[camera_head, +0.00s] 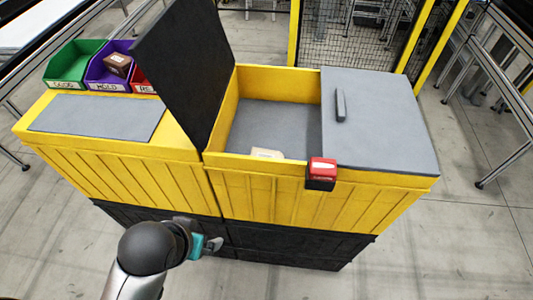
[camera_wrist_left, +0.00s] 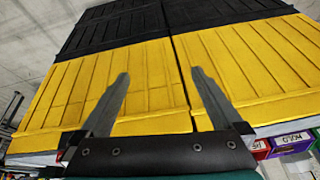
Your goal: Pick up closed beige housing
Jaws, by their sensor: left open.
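A small beige housing (camera_head: 267,153) lies inside the open compartment of the yellow crate (camera_head: 262,198), against its front wall. The front wall hides its lower part, so I cannot tell whether it is closed. My left gripper (camera_head: 216,243) is in front of the crates, below the rim and outside the compartment. In the left wrist view my left gripper (camera_wrist_left: 160,88) is open and empty, its two fingers apart with the yellow crate side behind them. My right gripper is not in view.
A dark lid (camera_head: 185,75) stands raised at the compartment's left. A grey cover (camera_head: 375,120) with a handle closes the right part. A red and black block (camera_head: 321,173) sits on the front rim. Green (camera_head: 75,65) and purple (camera_head: 108,68) bins stand at back left.

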